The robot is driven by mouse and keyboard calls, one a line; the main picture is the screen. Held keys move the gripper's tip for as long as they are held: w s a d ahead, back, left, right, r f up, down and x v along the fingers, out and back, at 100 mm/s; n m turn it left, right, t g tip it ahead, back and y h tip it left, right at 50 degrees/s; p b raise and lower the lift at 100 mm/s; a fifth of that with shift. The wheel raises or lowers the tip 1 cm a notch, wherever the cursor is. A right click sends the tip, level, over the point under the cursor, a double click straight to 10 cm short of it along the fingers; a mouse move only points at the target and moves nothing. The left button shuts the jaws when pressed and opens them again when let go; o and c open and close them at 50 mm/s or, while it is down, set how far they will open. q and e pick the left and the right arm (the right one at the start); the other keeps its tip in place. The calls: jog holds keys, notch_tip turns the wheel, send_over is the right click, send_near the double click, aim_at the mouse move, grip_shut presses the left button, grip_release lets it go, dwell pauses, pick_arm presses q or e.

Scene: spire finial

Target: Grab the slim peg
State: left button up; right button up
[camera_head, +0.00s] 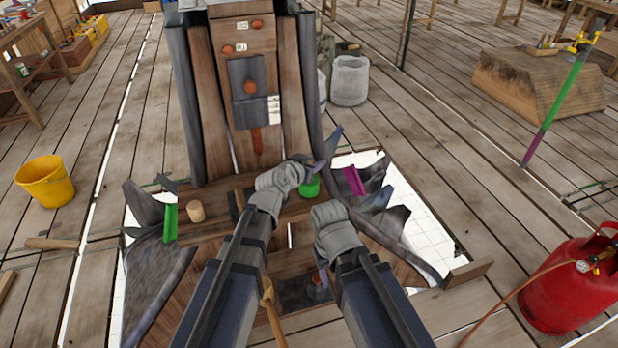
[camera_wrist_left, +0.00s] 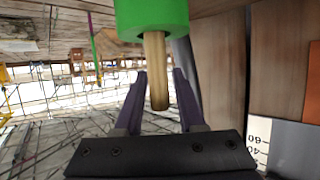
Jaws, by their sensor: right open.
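The slim wooden peg (camera_wrist_left: 155,62) shows in the left wrist view, running out of a green cylinder (camera_wrist_left: 152,15). Its free end lies between the two purple fingers of my left gripper (camera_wrist_left: 160,74). The fingers stand apart, with a gap visible on each side of the peg. In the head view my left gripper (camera_head: 318,166) is just above the green cylinder (camera_head: 310,187); the peg is hidden there. My right gripper (camera_head: 335,213) is lower and to the right, apparently empty; its fingers are not clearly visible.
A short, thick wooden cylinder (camera_head: 195,211) stands on the bench left of my arms. A tall wooden panel structure (camera_head: 209,95) rises behind. A magenta piece (camera_head: 355,181) is to the right. A yellow bucket (camera_head: 45,182) and red gas cylinder (camera_head: 570,285) stand on the floor.

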pick_arm(q)
grip_shut()
jog(key=shift+r, duration=0.15)
dwell(0.4)
notch_tip(320, 180, up, 10)
jog(key=p, duration=1)
